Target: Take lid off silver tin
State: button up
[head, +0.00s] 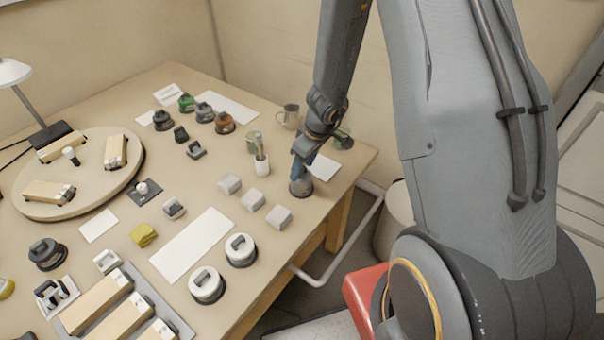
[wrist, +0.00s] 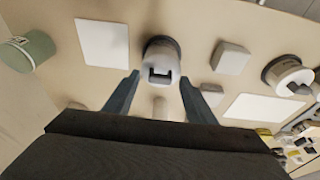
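A silver-grey tin (head: 301,188) stands near the right edge of the bench in the head view, directly below my gripper (head: 304,168). In the wrist view, the tin (wrist: 161,47) has a raised handle with a dark opening facing me. My gripper (wrist: 160,80) is open, with one finger on each side of the handle area and a visible gap to each side. I cannot tell whether the fingertips touch it. In the head view, the arm hides the upper part of the tin.
White sheets (wrist: 103,43) lie flat beside the tin. Pale blocks (head: 279,216) sit to its left, and white lidded tins (head: 241,250) stand nearer the front. The bench edge is close on the right.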

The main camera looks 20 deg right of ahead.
jog(key=c, duration=1)
jog(key=shift+r, duration=0.2)
